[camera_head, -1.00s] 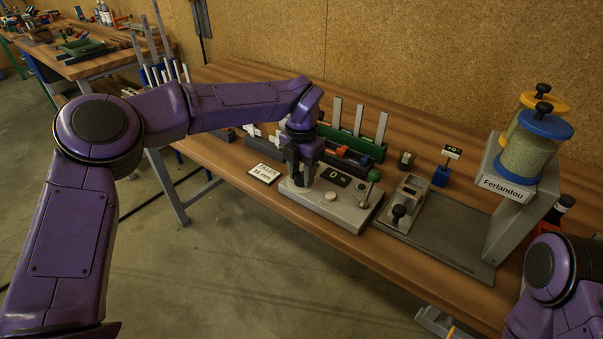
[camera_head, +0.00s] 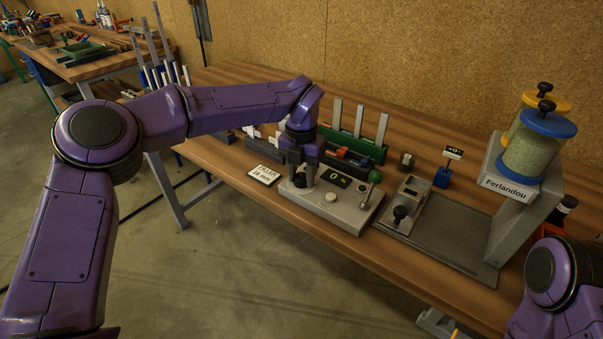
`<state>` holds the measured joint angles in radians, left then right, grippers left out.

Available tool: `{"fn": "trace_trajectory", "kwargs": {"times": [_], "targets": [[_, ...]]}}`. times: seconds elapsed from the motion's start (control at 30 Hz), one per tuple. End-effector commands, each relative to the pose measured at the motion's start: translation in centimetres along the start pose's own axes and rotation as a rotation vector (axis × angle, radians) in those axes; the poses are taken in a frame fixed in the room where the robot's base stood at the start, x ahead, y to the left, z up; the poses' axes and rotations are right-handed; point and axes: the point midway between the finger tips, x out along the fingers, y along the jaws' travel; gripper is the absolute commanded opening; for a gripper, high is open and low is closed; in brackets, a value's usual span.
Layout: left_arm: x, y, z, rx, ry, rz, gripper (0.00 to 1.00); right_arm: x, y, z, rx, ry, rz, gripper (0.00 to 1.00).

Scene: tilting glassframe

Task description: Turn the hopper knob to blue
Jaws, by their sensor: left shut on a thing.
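A grey control box (camera_head: 349,211) sits near the front edge of the bench, with a dark display (camera_head: 336,177) reading 0 and a pale round button (camera_head: 330,197). My left gripper (camera_head: 303,183) points down at the box's left end, shut on a small dark knob that its fingers mostly hide. The knob's pointer and any colour marks cannot be made out. Two hoppers stand on the grey Ferlandou stand (camera_head: 510,190) at the right: one with a blue lid (camera_head: 547,124), one behind with a yellow lid (camera_head: 544,101). My right gripper is out of view; only part of its arm shows at the lower right.
A small card (camera_head: 264,175) lies left of the box. A grey fixture with a black knob (camera_head: 401,213) stands to the right, beside a flat grey plate (camera_head: 450,235). Green and dark racks (camera_head: 352,145) stand behind. The bench's front edge is close.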

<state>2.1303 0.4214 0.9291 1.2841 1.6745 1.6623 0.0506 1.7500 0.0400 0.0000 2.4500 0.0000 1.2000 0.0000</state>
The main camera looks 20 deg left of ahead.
Motion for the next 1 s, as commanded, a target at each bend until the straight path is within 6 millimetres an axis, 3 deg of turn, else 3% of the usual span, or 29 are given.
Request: {"fn": "trace_trajectory", "kwargs": {"times": [0.07, 0.1, 0.17, 0.53, 0.8, 1.0], "targets": [[-0.3, 0.1, 0.2, -0.001, -0.009, 0.000, 0.08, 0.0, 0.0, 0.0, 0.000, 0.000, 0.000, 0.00], [-0.3, 0.1, 0.2, -0.001, -0.009, 0.000, 0.45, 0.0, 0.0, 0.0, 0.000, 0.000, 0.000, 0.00], [-0.3, 0.1, 0.2, -0.001, -0.009, 0.000, 0.64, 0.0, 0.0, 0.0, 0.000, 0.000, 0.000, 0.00], [-0.9, 0.0, 0.1, -0.001, -0.005, 0.000, 0.64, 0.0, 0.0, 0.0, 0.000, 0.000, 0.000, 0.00], [-7.1, 0.1, 0.1, -0.001, -0.009, 0.001, 0.64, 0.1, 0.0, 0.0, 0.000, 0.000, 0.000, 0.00], [-10.2, 0.1, 0.1, -0.001, -0.006, 0.000, 0.64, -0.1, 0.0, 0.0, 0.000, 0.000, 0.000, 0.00]]}}
